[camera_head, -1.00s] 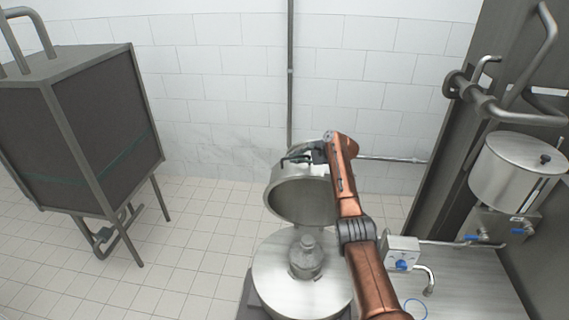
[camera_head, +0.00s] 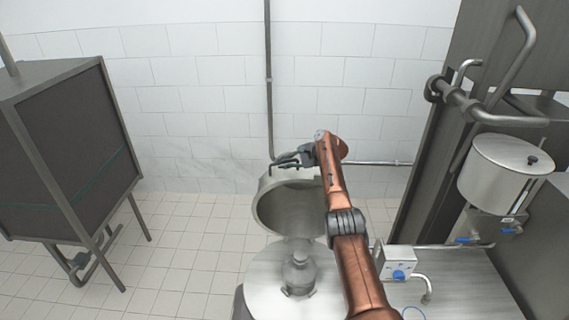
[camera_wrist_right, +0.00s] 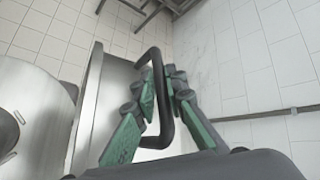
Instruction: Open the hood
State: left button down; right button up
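The hood (camera_head: 262,212) is a round, hollow metal lid. It stands raised and steeply tilted behind the round metal base (camera_head: 262,285), with its open inner side facing me. In the right wrist view the hood's flat face (camera_wrist_right: 98,105) carries a black bracket handle (camera_wrist_right: 163,125). My right gripper (camera_head: 284,160) is at the hood's upper rim. The wrist view shows its green-padded fingers (camera_wrist_right: 164,82) closed in on both sides of the handle. Part of the hood is hidden behind my right arm. My left gripper is not in view.
A metal bottle-shaped part (camera_head: 299,272) stands on the base. To the right are a control box with a blue knob (camera_head: 398,272), a tap and a lidded steel pot (camera_head: 505,170). A dark cabinet (camera_head: 75,150) stands at the left. Tiled floor between is clear.

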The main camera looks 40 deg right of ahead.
jog(key=o, duration=0.4)
jog(key=shift+w+f, duration=0.1)
jog(key=shift+f, duration=0.15)
jog(key=shift+r, duration=0.1)
jog(key=shift+v, duration=0.85)
jog(key=v, duration=1)
jog(key=shift+r, duration=0.25)
